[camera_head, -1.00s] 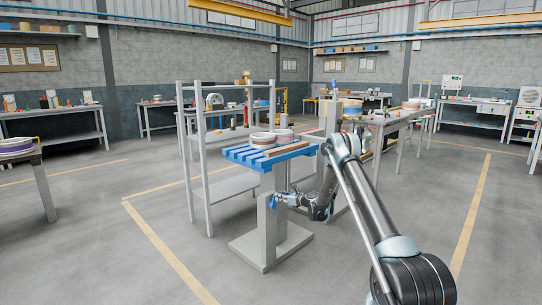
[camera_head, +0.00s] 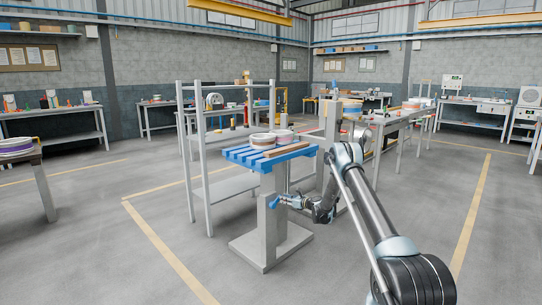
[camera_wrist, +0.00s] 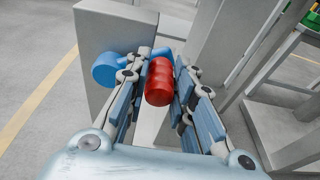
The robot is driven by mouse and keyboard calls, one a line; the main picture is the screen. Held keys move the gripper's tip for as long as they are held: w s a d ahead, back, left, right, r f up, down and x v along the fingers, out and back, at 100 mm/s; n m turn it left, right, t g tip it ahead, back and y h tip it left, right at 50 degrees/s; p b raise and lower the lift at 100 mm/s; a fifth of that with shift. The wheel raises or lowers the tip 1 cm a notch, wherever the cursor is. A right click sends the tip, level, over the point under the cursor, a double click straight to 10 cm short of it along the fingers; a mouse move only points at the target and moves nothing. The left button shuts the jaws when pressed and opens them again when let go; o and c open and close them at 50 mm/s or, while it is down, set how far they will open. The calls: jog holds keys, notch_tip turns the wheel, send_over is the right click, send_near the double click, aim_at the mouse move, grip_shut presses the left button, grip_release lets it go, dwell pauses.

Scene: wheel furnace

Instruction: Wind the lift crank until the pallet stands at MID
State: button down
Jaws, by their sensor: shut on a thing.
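The blue slatted pallet (camera_head: 243,158) stands level on the grey lift column (camera_head: 268,236) in the head view. The lift crank is blue, with its hub (camera_wrist: 106,70) on the column's face and a red grip (camera_wrist: 158,82) standing out towards the wrist camera. My gripper (camera_wrist: 161,62) is shut on the red grip, one finger on each side of it. In the head view my gripper (camera_head: 288,201) is beside the column, just right of the crank hub (camera_head: 274,203). I cannot make out a MID mark or a height scale in either view.
A grey shelf rack (camera_head: 207,180) stands close behind and left of the lift. A workbench (camera_head: 398,121) is at right behind. Floor in front and left is clear.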

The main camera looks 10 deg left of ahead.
jog(key=shift+w+f, duration=0.2)
jog(key=shift+f, duration=0.95)
jog(key=shift+f, duration=0.1)
jog(key=shift+s+a+f, duration=0.15)
jog(key=shift+f, duration=0.85)
jog(key=shift+s+a+f, duration=0.1)
jog(key=shift+f, duration=0.85)
jog(key=shift+s+a+f, duration=0.4)
jog(key=shift+s+f, duration=0.2)
jog(key=shift+f, duration=0.1)
jog(key=shift+s+a+f, duration=0.35)
jog(key=shift+s+f, duration=0.2)
jog(key=shift+f, duration=0.15)
jog(key=c, duration=1.5)
grip_release()
jog(key=shift+w+d, duration=0.1)
jog(key=shift+d, duration=0.05)
